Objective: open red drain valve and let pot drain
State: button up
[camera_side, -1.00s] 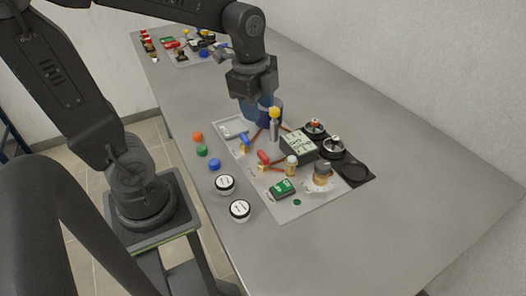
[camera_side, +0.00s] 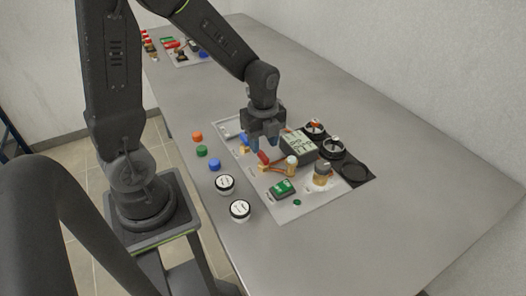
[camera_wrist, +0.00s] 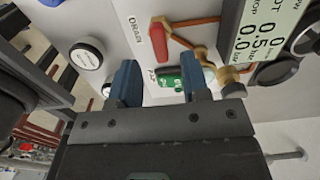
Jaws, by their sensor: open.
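The red drain valve handle (camera_side: 263,157) sits on a brass body on the grey panel, just below my gripper (camera_side: 267,144). In the wrist view the red handle (camera_wrist: 159,42) shows beside the printed word DRAIN, with copper pipe running off to the right. My gripper (camera_wrist: 161,75) is open and empty, its blue fingertips apart, with the red handle beyond the gap between them. Contact with the handle does not show. The blue valve handle (camera_side: 243,138) stands just left of my gripper. The pot is not visible and may be hidden behind my gripper.
A display box (camera_side: 298,145) stands close to the right of my gripper; its screen (camera_wrist: 265,28) reads in the wrist view. A green device (camera_side: 283,188) and a brass-based knob (camera_side: 322,173) stand nearer. The right tabletop is clear.

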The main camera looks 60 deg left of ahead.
aim_at(263, 154)
jog(key=shift+f, duration=1.9)
jog(key=shift+c, duration=0.3)
grip_shut()
